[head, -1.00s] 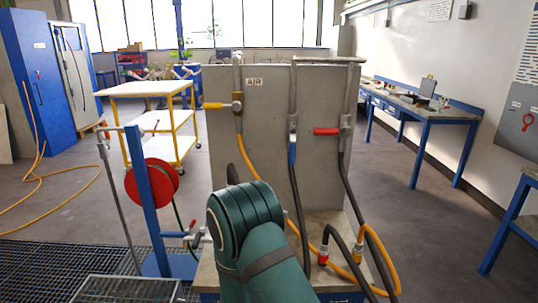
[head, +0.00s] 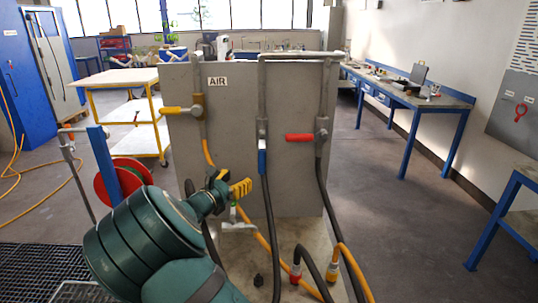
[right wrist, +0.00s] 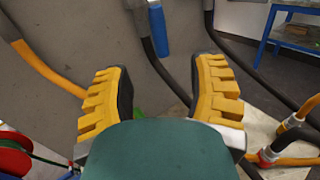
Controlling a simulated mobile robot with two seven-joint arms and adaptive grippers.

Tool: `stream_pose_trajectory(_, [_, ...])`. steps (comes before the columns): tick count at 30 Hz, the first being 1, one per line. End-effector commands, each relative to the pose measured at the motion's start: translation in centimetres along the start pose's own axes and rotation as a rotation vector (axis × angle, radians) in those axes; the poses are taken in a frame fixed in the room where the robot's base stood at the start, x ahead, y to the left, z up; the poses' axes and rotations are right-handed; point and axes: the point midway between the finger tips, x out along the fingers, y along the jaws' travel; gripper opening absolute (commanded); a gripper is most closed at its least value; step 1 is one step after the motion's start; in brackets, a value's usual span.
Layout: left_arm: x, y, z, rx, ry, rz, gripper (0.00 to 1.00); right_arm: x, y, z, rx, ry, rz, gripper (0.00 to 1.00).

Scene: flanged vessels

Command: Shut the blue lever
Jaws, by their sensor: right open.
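The blue lever (head: 262,158) hangs straight down along its pipe in the middle of the grey panel (head: 230,110). It also shows at the top of the right wrist view (right wrist: 158,28), ahead of the fingers and roughly centred between them. My right gripper (head: 231,184) is open and empty, left of and a little below the blue lever in the head view, not touching it. Both yellow fingers show apart in the right wrist view (right wrist: 162,72). My left gripper is not in view.
A yellow lever (head: 178,110) and a red lever (head: 300,137) lie level on either side. Dark hoses and an orange hose (head: 352,270) hang before the panel. A red hose reel (head: 122,182) stands left. A workbench (head: 420,98) is at the right; the floor between is clear.

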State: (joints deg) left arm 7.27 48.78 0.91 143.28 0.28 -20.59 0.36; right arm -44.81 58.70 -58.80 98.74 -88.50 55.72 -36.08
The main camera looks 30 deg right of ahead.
Motion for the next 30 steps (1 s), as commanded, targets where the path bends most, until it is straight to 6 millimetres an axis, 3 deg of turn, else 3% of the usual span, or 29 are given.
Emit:
stream_pose_trajectory(8, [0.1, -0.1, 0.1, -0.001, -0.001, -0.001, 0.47, 1.2, 0.2, 0.4, -0.001, -0.011, 0.002, 0.57])
stream_pose_trajectory(24, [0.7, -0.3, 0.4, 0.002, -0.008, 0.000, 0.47, 11.1, 0.1, 0.4, -0.001, -0.011, 0.001, 0.57])
stream_pose_trajectory(30, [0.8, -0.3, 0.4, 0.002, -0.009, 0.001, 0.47, 13.2, 0.2, 0.5, -0.001, -0.010, 0.002, 0.57])
